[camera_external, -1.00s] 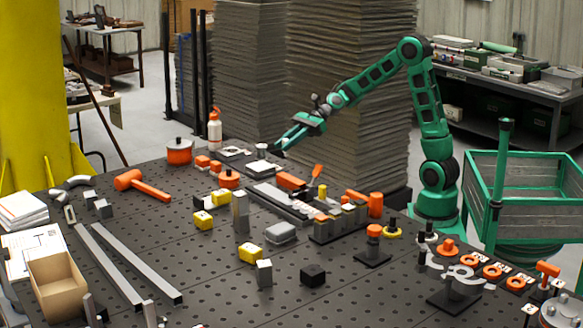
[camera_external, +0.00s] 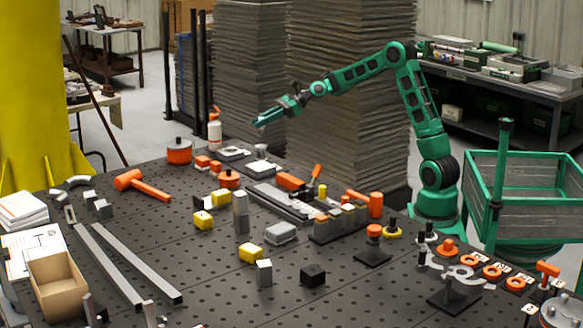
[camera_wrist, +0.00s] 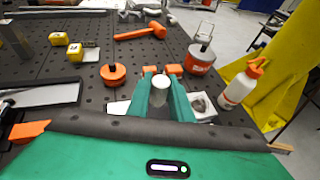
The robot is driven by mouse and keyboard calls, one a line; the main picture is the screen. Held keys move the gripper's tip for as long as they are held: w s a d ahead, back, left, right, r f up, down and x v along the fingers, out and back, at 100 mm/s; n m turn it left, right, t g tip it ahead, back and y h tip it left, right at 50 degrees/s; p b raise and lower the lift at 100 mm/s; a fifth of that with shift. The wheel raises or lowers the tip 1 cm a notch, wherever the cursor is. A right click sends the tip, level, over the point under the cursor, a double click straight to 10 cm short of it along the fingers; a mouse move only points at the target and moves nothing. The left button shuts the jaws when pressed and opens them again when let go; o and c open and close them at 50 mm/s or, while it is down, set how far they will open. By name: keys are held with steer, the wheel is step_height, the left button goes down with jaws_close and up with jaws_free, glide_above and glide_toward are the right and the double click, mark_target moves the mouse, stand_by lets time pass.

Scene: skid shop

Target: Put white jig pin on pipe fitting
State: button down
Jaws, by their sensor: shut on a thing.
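The white jig pin (camera_wrist: 161,84) is a short pale cylinder, upright between the two green fingers of my gripper (camera_wrist: 160,95) in the wrist view. My gripper is shut on it. In the external view my gripper (camera_external: 262,122) is in the air above the far edge of the table, near the white bottle; the pin is too small to make out there. A curved grey pipe piece, which looks like the pipe fitting (camera_external: 78,181), lies at the far left of the table. It also shows at the top of the wrist view (camera_wrist: 150,8), well apart from my gripper.
An orange pot (camera_wrist: 201,58) and a white spray bottle (camera_wrist: 241,84) stand right of my gripper in the wrist view. A white plate with a grey round part (camera_wrist: 203,107) lies close by. An orange mallet (camera_external: 140,185) and several blocks lie on the black perforated table (camera_external: 190,255).

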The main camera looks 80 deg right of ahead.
steer(key=d+f, duration=0.1)
steer(key=w+d+f, duration=0.1)
steer(key=d, duration=0.1)
steer(key=d+f, duration=0.1)
steer(key=shift+w+d, duration=0.15)
steer(key=shift+d, duration=0.2)
steer(key=shift+f, duration=2)
steer(key=c, duration=1.6)
jaws_free()
